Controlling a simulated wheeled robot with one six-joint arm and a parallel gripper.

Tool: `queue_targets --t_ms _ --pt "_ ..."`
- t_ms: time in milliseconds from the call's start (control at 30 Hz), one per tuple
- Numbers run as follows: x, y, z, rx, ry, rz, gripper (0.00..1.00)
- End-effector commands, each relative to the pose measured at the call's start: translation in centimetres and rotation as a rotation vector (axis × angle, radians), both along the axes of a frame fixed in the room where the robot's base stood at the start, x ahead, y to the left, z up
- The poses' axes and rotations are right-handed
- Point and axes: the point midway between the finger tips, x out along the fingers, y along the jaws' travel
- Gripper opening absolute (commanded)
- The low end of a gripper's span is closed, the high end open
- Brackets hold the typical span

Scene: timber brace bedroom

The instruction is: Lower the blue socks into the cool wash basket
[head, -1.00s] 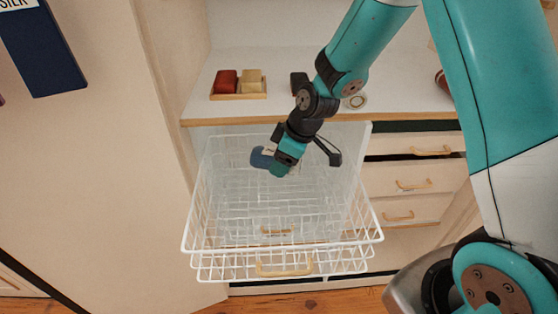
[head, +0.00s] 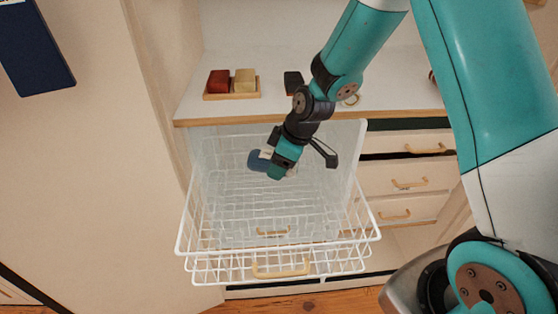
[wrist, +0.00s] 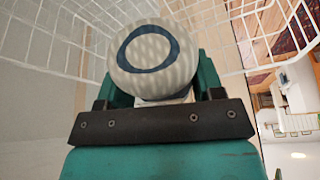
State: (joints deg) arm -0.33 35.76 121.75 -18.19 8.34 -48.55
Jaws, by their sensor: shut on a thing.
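The blue socks (head: 257,161) show as a small dark blue bundle at the tip of my gripper (head: 276,170) in the head view. My gripper is shut on them, over the white wire basket (head: 182,222), near its back part. In the wrist view a rounded pale grey thing with a dark blue ring (wrist: 152,48), seemingly part of the socks, sits between the gripper's fingers (wrist: 158,92). My gripper hides part of the socks. I cannot tell how far below the rim they are. No basket label is readable.
A second wire basket (head: 280,272) sits just below the first. A counter (head: 225,107) behind carries a wooden tray with red and yellow blocks (head: 231,82). Drawers (head: 410,182) stand to the right and a tall pale panel (head: 90,170) to the left.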

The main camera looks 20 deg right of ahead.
Motion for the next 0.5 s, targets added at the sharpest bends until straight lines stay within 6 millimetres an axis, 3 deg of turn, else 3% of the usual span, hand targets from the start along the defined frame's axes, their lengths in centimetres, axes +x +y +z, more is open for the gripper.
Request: queue_targets --t_ms 500 --pt "0.0 0.0 -2.9 0.0 -0.001 0.0 0.37"
